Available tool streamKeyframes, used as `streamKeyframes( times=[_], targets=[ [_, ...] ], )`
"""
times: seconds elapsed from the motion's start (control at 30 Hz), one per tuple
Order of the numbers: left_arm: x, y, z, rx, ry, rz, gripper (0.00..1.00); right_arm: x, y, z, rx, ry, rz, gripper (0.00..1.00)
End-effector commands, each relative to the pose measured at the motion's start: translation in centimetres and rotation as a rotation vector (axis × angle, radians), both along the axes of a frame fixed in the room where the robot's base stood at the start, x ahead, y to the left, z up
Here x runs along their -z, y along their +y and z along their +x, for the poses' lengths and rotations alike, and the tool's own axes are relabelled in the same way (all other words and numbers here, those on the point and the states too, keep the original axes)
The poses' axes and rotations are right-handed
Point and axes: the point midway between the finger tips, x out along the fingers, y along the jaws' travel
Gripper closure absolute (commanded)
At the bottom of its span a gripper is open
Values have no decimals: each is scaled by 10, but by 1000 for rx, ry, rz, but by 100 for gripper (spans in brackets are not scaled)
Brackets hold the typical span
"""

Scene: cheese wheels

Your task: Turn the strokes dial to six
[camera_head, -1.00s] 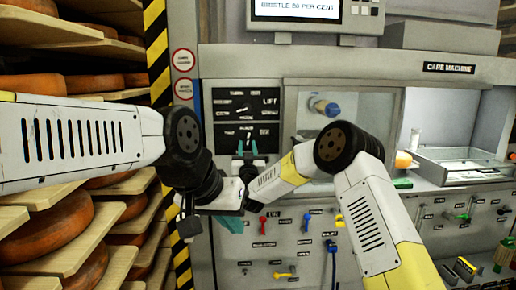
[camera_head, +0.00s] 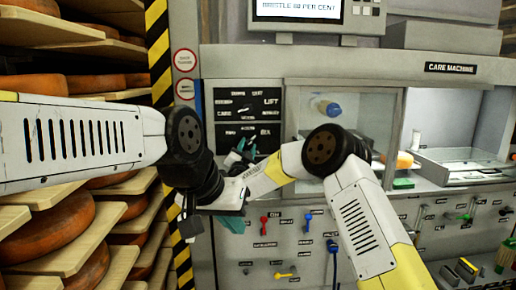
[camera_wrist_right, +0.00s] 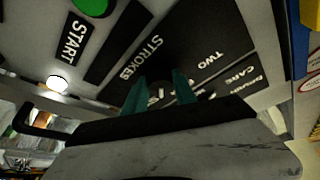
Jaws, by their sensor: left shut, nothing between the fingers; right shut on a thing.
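The strokes dial (camera_wrist_right: 160,94) sits on a black panel lettered STROKES and TWO in the right wrist view. My right gripper (camera_wrist_right: 160,88) has its teal fingertips on either side of the dial and is shut on it. The fingers hide much of the dial, so I cannot read its setting. In the head view my right gripper (camera_head: 243,148) is at the lower black label panel (camera_head: 228,131), its fingers tilted. My left gripper (camera_head: 232,224) is lower, shut and empty, in front of the machine's lower panel.
A green button (camera_wrist_right: 95,5) marked START is near the dial. A display (camera_head: 298,10) is above. Red knob (camera_head: 264,226) and blue knob (camera_head: 308,217) are on the lower panel. Shelves of cheese wheels (camera_head: 50,228) stand left. A glass-fronted bay (camera_head: 390,105) lies right of the dial panel.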

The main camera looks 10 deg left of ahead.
Motion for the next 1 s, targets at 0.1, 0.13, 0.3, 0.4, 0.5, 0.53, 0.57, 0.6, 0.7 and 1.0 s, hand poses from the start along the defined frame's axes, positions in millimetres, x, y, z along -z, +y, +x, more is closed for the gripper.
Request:
streamKeyframes(
  times=[0.1, 0.13, 0.3, 0.4, 0.5, 0.53, 0.57, 0.6, 0.7, 1.0],
  targets=[
    [0, 0, 0, 0, 0, 0, 100, 2, 0, 0, 0, 5, 5, 100],
    [0, 0, 0, 0, 0, 0, 100, 2, 0, 0, 0, 5, 5, 100],
    [0, 0, 0, 0, 0, 0, 100, 2, 0, 0, 0, 5, 4, 100],
    [0, 0, 0, 0, 0, 0, 100, 2, 0, 0, 0, 5, 4, 64],
    [0, 0, 0, 0, 0, 0, 100, 2, 0, 0, 0, 4, 4, 46],
    [0, 0, 0, 0, 0, 0, 100, 1, 0, 0, 0, 4, 4, 46],
    [0, 0, 0, 0, 0, 0, 100, 1, 0, 0, 0, 4, 4, 46],
    [0, 0, 0, 0, 0, 0, 100, 1, 0, 0, 0, 4, 4, 46],
    [0, 0, 0, 0, 0, 0, 100, 1, 0, 0, 0, 2, 4, 46],
    [0, 0, 0, 0, 0, 0, 100, 8, 0, -22, -3, 3, 1, 46]
  ],
)
